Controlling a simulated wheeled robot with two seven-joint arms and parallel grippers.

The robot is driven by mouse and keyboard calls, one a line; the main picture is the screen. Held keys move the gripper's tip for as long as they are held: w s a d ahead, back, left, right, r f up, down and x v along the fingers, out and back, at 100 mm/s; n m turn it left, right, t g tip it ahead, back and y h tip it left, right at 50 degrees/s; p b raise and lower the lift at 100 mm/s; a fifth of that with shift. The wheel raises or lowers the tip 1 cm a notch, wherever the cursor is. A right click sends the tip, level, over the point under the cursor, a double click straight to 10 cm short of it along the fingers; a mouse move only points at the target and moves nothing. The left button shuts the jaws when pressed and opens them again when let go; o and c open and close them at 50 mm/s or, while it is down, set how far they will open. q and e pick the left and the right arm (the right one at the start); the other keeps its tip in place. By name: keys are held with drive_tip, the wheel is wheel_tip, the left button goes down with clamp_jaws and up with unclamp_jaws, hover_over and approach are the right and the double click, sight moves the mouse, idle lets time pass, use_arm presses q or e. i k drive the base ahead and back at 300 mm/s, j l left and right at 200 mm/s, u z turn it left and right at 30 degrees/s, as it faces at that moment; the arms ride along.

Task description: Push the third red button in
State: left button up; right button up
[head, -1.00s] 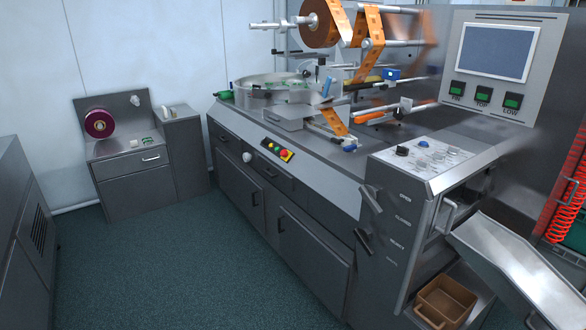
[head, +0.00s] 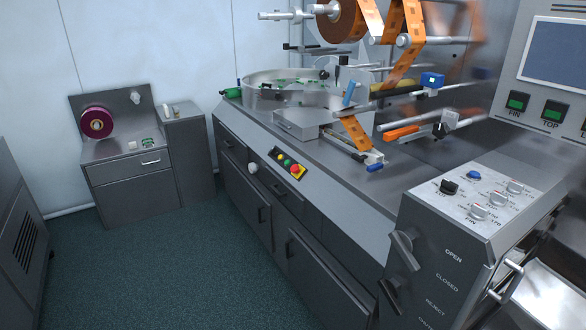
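A small button strip (head: 272,152) sits on the sloped front edge of the wrapping machine, near the middle of the head view. A round red button (head: 295,169) stands at its right end on a yellow backing. Neither of my grippers shows in the head view.
The wrapping machine (head: 335,262) fills the middle and right, with dark cabinet doors below. A control box with knobs (head: 485,196) and side levers (head: 403,248) juts out at right front. A small cabinet (head: 130,184) stands at the back left. The green floor (head: 150,270) between is clear.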

sight(295, 167)
drive_tip(key=i+j+u, duration=0.1)
drive_tip(key=i+j, duration=0.15)
drive_tip(key=i, duration=0.6)
drive_tip(key=i+j, duration=0.2)
drive_tip(key=i, duration=0.65)
drive_tip(key=i+j+u, duration=0.15)
drive_tip(key=i, duration=0.7)
